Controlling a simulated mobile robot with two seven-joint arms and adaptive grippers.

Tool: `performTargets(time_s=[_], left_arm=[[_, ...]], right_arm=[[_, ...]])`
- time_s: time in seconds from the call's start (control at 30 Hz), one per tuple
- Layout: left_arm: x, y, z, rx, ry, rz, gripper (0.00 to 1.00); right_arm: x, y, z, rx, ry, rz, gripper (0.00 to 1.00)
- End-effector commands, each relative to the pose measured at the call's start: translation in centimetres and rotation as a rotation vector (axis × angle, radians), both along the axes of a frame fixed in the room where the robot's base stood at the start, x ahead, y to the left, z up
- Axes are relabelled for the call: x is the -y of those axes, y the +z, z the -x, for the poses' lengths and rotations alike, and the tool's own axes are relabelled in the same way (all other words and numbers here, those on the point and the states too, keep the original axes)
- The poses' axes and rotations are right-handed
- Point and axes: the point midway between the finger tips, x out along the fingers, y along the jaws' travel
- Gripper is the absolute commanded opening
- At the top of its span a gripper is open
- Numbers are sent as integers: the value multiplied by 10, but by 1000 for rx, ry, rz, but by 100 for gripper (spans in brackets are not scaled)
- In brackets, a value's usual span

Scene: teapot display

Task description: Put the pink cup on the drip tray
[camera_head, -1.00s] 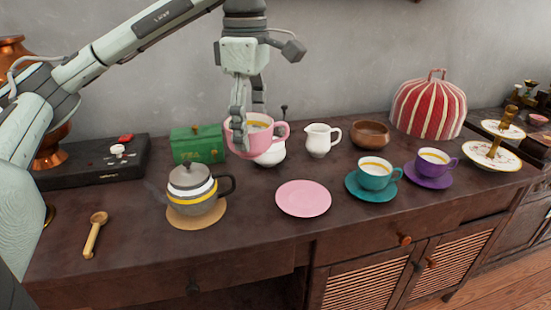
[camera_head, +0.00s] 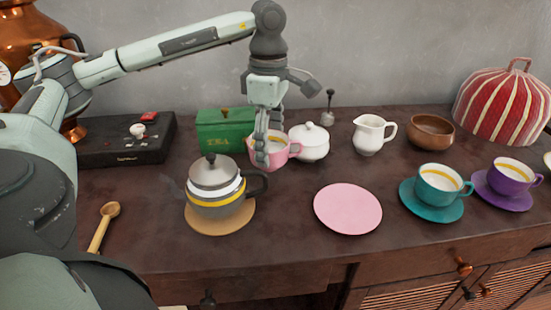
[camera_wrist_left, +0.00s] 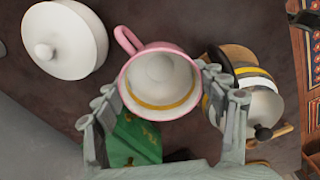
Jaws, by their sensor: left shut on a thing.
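The pink cup (camera_head: 281,157) is held upright by my left gripper (camera_head: 262,150), beside the front of the green tin. In the left wrist view the pink cup (camera_wrist_left: 160,80) sits between the two fingers of my left gripper (camera_wrist_left: 163,88), its handle pointing up and left. Whether it is clear of the counter is hard to tell. A low black box-like tray (camera_head: 100,154), which looks like the drip tray, lies at the back left with a white knobbed piece and a small red thing on it. My right gripper is not in view.
The grey teapot (camera_head: 214,187) on a round mat stands left and in front of the cup. The green tin (camera_head: 222,130) is behind, the white sugar bowl (camera_head: 311,143) close at right. A pink saucer (camera_head: 347,208) is empty. A wooden scoop (camera_head: 101,228) lies at front left.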

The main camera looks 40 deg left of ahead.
Motion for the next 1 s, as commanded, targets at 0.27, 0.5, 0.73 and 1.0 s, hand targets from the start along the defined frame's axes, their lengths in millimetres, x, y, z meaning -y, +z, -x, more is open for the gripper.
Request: performTargets(time_s=[0.27,0.5,0.73,1.0], left_arm=[[0,-35,1,-2,-1,0,39],[0,-41,0,1,-1,0,39],[0,-44,0,0,0,0,39],[0,-43,0,-1,0,0,80]], right_arm=[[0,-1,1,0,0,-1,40],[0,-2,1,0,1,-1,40],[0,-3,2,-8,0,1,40],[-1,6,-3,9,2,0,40]])
